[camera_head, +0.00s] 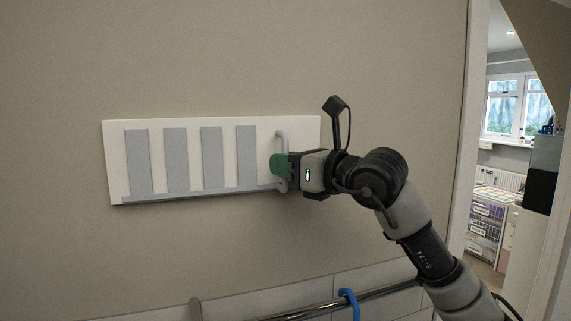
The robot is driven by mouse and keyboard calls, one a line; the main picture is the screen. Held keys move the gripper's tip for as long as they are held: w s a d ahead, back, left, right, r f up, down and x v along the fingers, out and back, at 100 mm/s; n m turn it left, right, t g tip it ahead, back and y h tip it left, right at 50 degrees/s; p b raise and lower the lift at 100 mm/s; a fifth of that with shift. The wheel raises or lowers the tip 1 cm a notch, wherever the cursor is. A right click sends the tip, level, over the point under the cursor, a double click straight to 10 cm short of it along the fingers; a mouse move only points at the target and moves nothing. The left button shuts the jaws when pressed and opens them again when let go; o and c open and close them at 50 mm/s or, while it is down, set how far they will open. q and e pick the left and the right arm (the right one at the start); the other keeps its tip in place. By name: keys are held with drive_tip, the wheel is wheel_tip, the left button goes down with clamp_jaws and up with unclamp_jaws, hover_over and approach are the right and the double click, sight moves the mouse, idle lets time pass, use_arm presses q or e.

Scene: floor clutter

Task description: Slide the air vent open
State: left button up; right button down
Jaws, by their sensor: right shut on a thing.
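The air vent (113,180) is a white rectangular plate on the beige wall, with several upright grey slats and a thin grey rail along its lower edge. Its grey upright handle (281,135) stands at the right end. My right gripper (284,166) comes in from the right and is shut on the handle, with its green fingertips around the handle's middle. The fingers hide that part of the handle. My left gripper is not in view.
A metal rail (385,291) with a blue hook (348,297) runs below the vent, over light tiles. At the right, a doorway opens onto a room with a window (502,107) and drawers (484,228). The wall around the vent is clear.

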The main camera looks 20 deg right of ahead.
drive_tip(key=shift+d, duration=0.1)
drive_tip(key=d+b, duration=0.1)
drive_tip(key=d, duration=0.2)
drive_tip(key=c, duration=1.5)
unclamp_jaws()
drive_tip(key=shift+c, duration=0.2)
drive_tip(key=o, duration=0.4)
drive_tip(key=shift+d, duration=0.25)
drive_tip(key=shift+c, duration=0.2)
drive_tip(key=shift+a, duration=0.1)
